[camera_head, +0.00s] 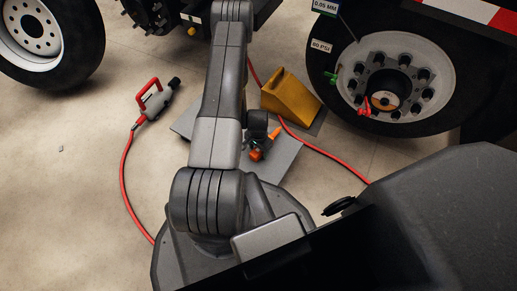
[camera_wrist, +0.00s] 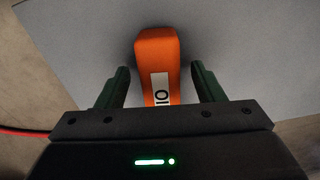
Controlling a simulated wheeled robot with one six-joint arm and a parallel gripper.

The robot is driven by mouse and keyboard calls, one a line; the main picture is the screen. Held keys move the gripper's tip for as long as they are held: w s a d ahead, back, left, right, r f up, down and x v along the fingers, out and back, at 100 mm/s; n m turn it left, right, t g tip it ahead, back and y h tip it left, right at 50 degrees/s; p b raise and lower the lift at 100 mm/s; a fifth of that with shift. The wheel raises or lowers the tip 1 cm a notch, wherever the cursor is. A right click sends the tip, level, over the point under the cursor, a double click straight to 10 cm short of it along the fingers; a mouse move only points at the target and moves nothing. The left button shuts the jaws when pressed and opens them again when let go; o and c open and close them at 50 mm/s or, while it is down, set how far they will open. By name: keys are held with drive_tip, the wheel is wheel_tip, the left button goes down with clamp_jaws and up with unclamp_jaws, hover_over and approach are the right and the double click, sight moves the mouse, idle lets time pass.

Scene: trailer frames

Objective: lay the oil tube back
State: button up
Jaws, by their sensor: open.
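An orange oil tube (camera_wrist: 157,62) with a white label lies on a grey board (camera_wrist: 230,45) in the wrist view. My gripper (camera_wrist: 157,82) is open, with one dark green finger on each side of the tube and a gap on both sides. The tube's near end is hidden behind the gripper body. In the head view the orange tube (camera_head: 256,155) shows low over the grey board (camera_head: 285,150), beside my gripper (camera_head: 264,146). My arm covers part of the board there.
A yellow wheel chock (camera_head: 290,97) stands at the board's far right. A grey tool with a red handle (camera_head: 153,102) lies on the floor at left. A truck wheel (camera_head: 395,85) stands at right.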

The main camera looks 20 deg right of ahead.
wheel_tip(320, 180, up, 14)
drive_tip(key=p, duration=0.4)
drive_tip(key=shift+f, duration=0.1)
wheel_tip(320, 180, down, 14)
drive_tip(key=b, duration=0.4)
drive_tip(key=shift+r, duration=0.35)
drive_tip(key=shift+f, duration=0.15)
